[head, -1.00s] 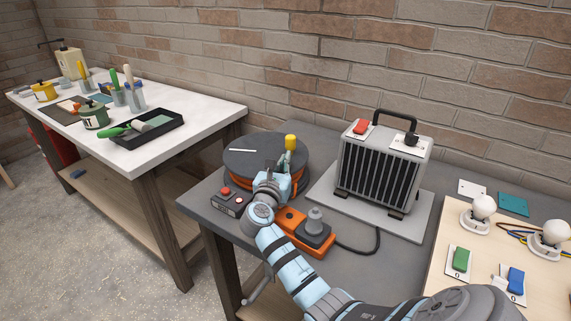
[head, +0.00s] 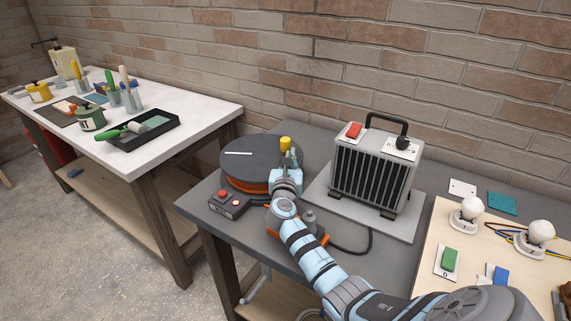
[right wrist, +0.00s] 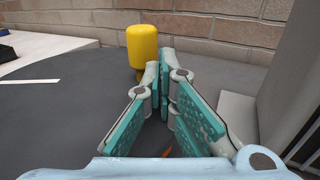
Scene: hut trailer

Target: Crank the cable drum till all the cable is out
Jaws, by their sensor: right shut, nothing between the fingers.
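The cable drum (head: 262,163) lies flat on the grey bench, with a dark disc on top and a white stripe on it. Orange cable (head: 246,186) shows wound under the disc; how much is left is unclear. A yellow crank knob (head: 285,143) stands upright near the disc's right edge. My right gripper (head: 291,157) is shut and empty, just in front of and slightly right of the knob. In the right wrist view the knob (right wrist: 142,48) stands beyond and left of the fingertips (right wrist: 165,68); whether they touch it is unclear. My left gripper is out of view.
A grey heater (head: 375,170) stands right of the drum. A control box with a red button (head: 224,204) sits in front of it. An orange-and-grey unit (head: 310,218) is partly hidden by my right arm. A wooden board with bulbs (head: 430,285) lies at right.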

